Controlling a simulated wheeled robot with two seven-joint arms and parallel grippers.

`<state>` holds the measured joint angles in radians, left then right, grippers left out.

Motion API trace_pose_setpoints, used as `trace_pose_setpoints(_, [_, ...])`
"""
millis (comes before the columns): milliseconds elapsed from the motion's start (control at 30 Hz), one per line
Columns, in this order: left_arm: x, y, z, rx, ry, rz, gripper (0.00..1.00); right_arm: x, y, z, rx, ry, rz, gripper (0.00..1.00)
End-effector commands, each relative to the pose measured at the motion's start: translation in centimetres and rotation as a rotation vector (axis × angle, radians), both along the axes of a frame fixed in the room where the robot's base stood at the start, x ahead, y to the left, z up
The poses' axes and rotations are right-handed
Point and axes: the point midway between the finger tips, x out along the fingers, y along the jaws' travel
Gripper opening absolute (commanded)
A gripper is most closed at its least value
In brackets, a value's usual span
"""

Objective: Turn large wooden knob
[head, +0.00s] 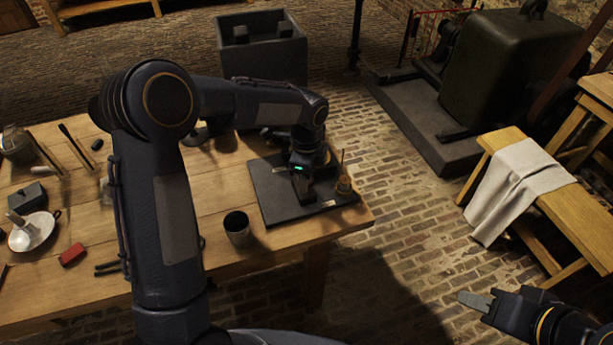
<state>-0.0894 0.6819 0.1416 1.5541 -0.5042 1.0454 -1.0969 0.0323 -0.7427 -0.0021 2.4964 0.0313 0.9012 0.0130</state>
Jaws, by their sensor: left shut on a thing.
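A dark flat board (274,205) lies at the right end of the wooden table. My left arm reaches over the table, and its gripper (302,195) points down onto the middle of this board. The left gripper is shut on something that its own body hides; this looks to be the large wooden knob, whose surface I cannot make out. A small brass-brown post (344,185) with a thin upright stem stands on the board's right side, apart from the gripper. My right gripper (474,300) is over the brick floor at lower right, away from the table; its finger gap does not show.
A dark metal cup (238,228) stands just left of the board. A candle holder (32,230), a red block (72,255) and tools lie at the left. A grey bin (262,58) stands behind the table. A cloth-draped bench (515,185) is at right.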

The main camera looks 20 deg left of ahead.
Motion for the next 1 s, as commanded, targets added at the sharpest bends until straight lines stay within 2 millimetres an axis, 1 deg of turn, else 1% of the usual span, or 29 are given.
trace_pose_setpoints(400, [0.1, 0.0, 0.0, 0.0, -0.004, 0.396, 0.16, 0.0, 0.0, -0.8, 0.0, 0.0, 0.0, 0.36])
trace_pose_setpoints(1000, [0.2, 0.0, 0.1, 0.0, -0.003, 0.966, 0.16, 0.0, 0.0, -1.4, 0.0, 0.0, 0.0, 0.36])
